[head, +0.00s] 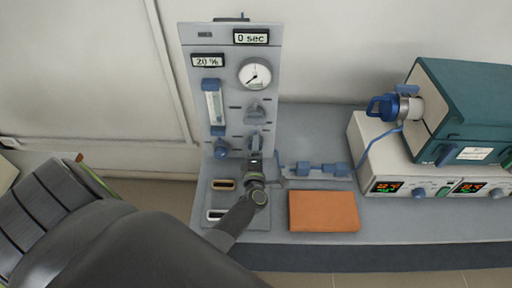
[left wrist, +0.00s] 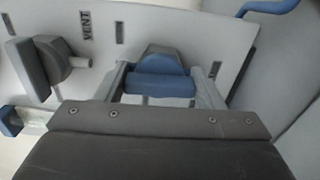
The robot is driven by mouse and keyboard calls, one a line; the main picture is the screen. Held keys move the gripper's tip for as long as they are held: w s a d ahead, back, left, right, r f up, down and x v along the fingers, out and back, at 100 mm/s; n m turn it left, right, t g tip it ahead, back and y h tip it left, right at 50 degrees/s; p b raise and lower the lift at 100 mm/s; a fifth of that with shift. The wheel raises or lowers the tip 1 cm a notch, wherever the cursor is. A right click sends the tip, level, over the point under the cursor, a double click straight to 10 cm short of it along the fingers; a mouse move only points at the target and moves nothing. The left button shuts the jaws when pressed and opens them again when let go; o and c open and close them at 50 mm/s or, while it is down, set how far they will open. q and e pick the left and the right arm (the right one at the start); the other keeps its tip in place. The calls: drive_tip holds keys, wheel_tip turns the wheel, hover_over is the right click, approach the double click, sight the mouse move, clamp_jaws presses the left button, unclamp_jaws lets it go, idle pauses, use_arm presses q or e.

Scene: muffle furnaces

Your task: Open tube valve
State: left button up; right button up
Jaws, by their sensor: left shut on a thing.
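A grey upright control panel (head: 232,95) stands at the middle of the head view. Low on it is a valve knob (head: 255,141) with a grey base and a blue handle. My left gripper (head: 255,156) reaches up to this knob from below. In the left wrist view the blue handle (left wrist: 160,84) sits between the two fingers, and the gripper is shut on it. A second grey knob (head: 256,111) is above it on the panel. It also shows in the left wrist view (left wrist: 40,66), near the word VENT. The held knob's own label cannot be read. My right gripper is out of view.
An orange block (head: 323,211) lies on the grey bench (head: 300,120). Blue tube fittings (head: 318,169) lead right to a teal furnace (head: 470,105).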

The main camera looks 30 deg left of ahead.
use_arm(q)
drive_tip(key=shift+m, duration=0.3)
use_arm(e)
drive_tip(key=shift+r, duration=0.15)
use_arm(q)
drive_tip(key=o, duration=1)
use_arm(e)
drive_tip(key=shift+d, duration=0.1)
use_arm(q)
drive_tip(key=shift+d, duration=0.1)
